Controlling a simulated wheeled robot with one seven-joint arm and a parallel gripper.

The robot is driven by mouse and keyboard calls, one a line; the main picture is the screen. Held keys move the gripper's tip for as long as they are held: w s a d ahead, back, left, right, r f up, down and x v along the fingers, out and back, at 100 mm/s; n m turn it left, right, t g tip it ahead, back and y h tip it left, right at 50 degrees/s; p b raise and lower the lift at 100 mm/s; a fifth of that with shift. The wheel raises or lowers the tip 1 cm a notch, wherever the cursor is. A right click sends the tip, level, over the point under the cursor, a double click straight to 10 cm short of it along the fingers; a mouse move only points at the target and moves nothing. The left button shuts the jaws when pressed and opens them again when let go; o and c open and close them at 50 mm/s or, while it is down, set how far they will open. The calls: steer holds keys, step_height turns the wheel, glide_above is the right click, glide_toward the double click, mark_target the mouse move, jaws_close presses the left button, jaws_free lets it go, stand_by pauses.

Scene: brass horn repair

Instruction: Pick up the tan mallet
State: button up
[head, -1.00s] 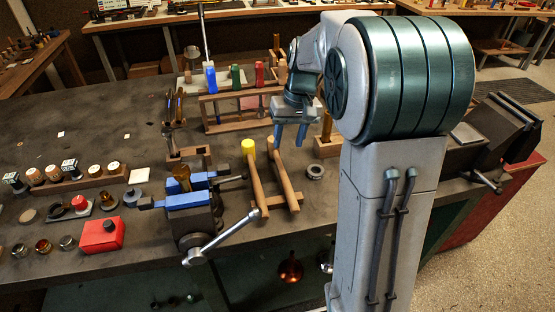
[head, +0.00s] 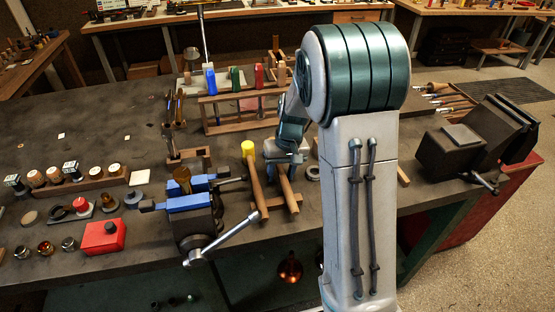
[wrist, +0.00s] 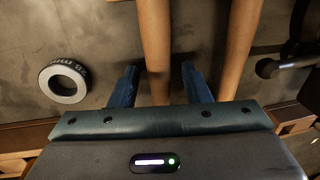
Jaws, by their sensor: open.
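The tan mallet lies beside the yellow-headed mallet (head: 251,160) on the workbench. In the head view its handle (head: 291,197) shows below my gripper (head: 284,172), which hides its upper part. My gripper is open, with a gap on each side of the handle. The other mallet's handle (wrist: 236,50) runs just outside the right finger. I cannot tell how far down the fingers reach around the tan handle.
A blue-jawed vise (head: 190,200) with a long lever stands left of the mallets. A metal ring (wrist: 63,82) lies beside the tan handle. A wooden rack (head: 240,97) with colored-handled tools stands behind. A dark vise (head: 470,150) is at the right bench end.

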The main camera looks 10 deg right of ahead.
jaws_close()
steer(key=shift+r, duration=0.1)
